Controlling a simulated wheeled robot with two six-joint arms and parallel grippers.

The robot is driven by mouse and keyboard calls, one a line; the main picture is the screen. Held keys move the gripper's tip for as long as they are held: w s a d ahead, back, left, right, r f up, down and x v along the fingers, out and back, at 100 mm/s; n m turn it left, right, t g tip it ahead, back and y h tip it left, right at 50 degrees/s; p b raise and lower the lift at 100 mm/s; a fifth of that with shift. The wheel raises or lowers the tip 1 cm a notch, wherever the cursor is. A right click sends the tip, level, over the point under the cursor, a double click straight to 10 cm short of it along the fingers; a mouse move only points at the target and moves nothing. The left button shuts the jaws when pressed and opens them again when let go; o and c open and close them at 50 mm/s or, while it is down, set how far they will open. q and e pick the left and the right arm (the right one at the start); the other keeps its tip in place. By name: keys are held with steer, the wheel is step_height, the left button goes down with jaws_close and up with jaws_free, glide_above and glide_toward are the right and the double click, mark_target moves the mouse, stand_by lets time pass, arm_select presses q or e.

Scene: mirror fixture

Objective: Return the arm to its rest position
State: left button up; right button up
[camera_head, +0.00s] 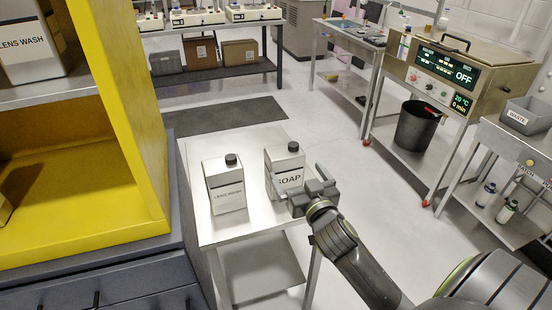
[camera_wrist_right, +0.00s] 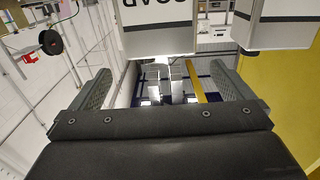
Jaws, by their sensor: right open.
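My right gripper (camera_head: 313,193) is open and empty, in front of the lower right part of the white SOAP container (camera_head: 284,160). In the right wrist view its two fingers (camera_wrist_right: 165,92) stand wide apart with nothing between them. The SOAP container (camera_wrist_right: 158,28) shows upside down beyond the fingertips at the top of that view. I cannot tell whether the gripper touches it. The container stands upright on a small metal table (camera_head: 255,219). My right arm reaches in from the lower right. My left gripper is in neither view.
A yellow shelf (camera_head: 85,190) fills the left side. A bath unit (camera_head: 445,78) on a cart, a black bin (camera_head: 416,127) and a WASTE tray (camera_head: 527,115) are at the right. Open floor lies between.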

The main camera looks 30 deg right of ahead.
steer(key=s+a+f+n+g+y, duration=0.1)
steer(key=s+a+f+g, duration=0.1)
steer(key=s+f+g, duration=0.55)
steer(key=s+a+f+g, duration=0.15)
steer(key=s+f, duration=0.25)
steer(key=s, duration=0.6)
steer(key=s+a+f+n+g+y, duration=0.1)
steer(key=s+a+f+g, duration=0.1)
steer(key=s+f+g, duration=0.55)
step_height(320, 180, down, 22)
steer(key=s+d+t, duration=0.1)
steer(key=s+d, duration=0.1)
steer(key=s+a+f+y+p, duration=0.1)
steer(key=s+f, duration=1.4)
steer(key=f, duration=0.1)
steer(key=shift+a+g, duration=0.15)
steer(key=shift+g, duration=0.3)
